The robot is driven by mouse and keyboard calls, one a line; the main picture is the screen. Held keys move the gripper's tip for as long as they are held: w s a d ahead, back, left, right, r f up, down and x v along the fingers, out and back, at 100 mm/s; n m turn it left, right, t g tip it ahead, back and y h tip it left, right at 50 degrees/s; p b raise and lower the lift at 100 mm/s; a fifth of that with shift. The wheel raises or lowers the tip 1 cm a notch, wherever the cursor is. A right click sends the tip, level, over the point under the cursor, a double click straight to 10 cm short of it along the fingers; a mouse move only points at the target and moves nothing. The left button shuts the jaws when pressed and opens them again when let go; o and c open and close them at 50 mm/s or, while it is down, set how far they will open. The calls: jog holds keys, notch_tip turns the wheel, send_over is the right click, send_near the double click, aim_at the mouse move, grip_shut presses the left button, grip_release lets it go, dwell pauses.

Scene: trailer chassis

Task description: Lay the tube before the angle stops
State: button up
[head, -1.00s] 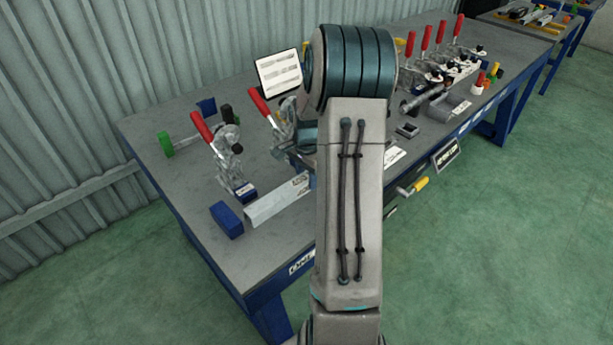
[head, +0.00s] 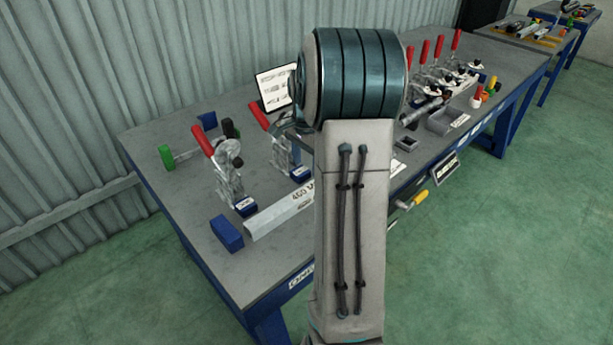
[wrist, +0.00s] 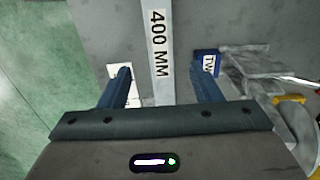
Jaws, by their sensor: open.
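The tube is a pale square bar labelled 400 MM; it lies on the table in the head view (head: 280,212), its right part hidden behind my arm. In the wrist view the tube (wrist: 158,50) runs between the fingers of my gripper (wrist: 161,72), which is open, with a gap on both sides. My gripper is hidden in the head view. A blue block (head: 227,233) lies by the tube's left end. Small labelled blue blocks stand behind the tube (head: 245,206), one also beside the right finger (wrist: 207,62). I cannot tell which parts are the angle stops.
Two red-handled toggle clamps (head: 228,165) (head: 280,150) stand behind the tube. A green-ended bar clamp (head: 168,157) lies at the left. More red-handled clamps (head: 425,65) and a grey tray (head: 440,122) are farther right. The table's front left corner is clear.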

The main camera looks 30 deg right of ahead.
jog(key=s+a+r+n+t, duration=0.1)
jog(key=s+a+r+n, duration=0.2)
jog(key=a, duration=0.3)
jog(key=s+a+r+n, duration=0.3)
jog(key=a+r+n, duration=0.1)
jog(key=a, duration=0.3)
jog(key=s+a+f+n+t, duration=0.1)
jog(key=s+a+n, duration=0.8)
jog(key=s, duration=0.4)
jog(key=shift+a+f+t, duration=0.25)
jog(key=shift+a+t, duration=0.15)
jog(key=shift+a, duration=0.4)
